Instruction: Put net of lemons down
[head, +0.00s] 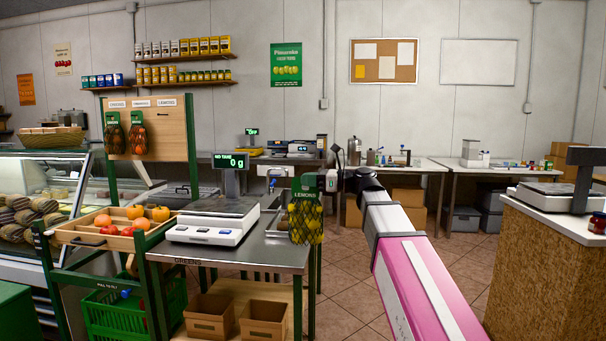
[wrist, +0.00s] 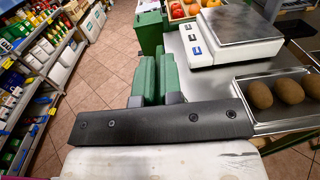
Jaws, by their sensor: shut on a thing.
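The net of lemons (head: 305,223) hangs upright from its green LEMONS card in the head view, at the right end of the steel table (head: 268,254). My gripper (head: 326,183) is shut on the top of the card. I cannot tell whether the net touches the table. In the wrist view my green fingers (wrist: 157,80) are close together, and the net is hidden. A wooden board (head: 160,132) with labels at its top stands at the left.
A white scale (head: 215,219) reading 0 g covers much of the steel table. A metal tray (wrist: 250,110) with brown oval produce lies beside it. A wooden crate of tomatoes and peppers (head: 85,236) stands left. Another counter (head: 545,197) stands right, with open floor between.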

